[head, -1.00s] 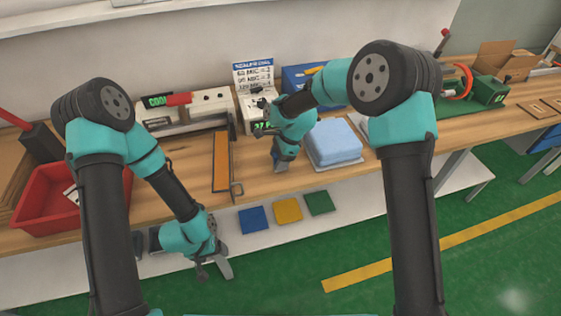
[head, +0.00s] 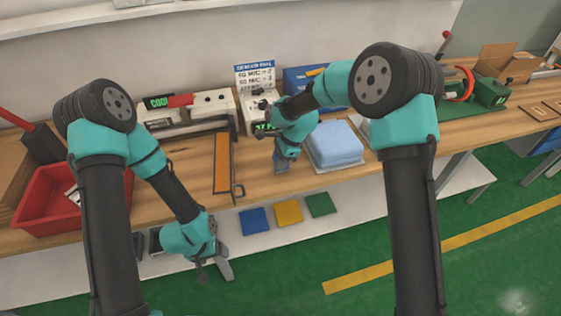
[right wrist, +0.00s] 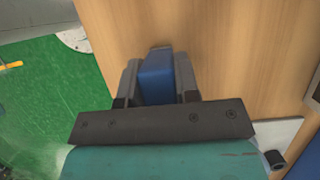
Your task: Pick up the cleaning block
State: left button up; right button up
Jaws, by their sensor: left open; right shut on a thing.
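The cleaning block is a small blue block (right wrist: 157,78) with a greyish far end. In the right wrist view it sits between the two fingers of my right gripper (right wrist: 159,85), which is shut on it. In the head view my right gripper (head: 284,160) points down over the wooden table, left of the light blue stack, and mostly hides the block. I cannot tell whether the block touches the table. My left gripper (head: 216,270) is open and empty, in front of and below the table's front edge.
A light blue stack (head: 334,143) lies on a pale base right of my right gripper. An orange-edged bar (head: 221,163) lies to its left. A red bin (head: 45,200) stands at the far left. Machines line the back. Blue, yellow and green squares (head: 288,211) lie below on the shelf.

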jog(key=shift+r, duration=1.8)
jog(key=s+r, duration=0.1)
jog(key=s, duration=1.5)
jog(key=shift+r, duration=0.2)
jog(key=shift+d, duration=0.1)
jog(key=w+d+r+n+g+h, duration=0.1)
jog(key=w+d+n, duration=0.2)
jog(key=w+n, duration=0.2)
jog(key=w+d+r+n+g+h, duration=0.2)
jog(key=w+d+n, duration=0.2)
jog(key=w, duration=0.5)
jog(key=shift+w+d+n, duration=0.2)
jog(key=shift+n, duration=1)
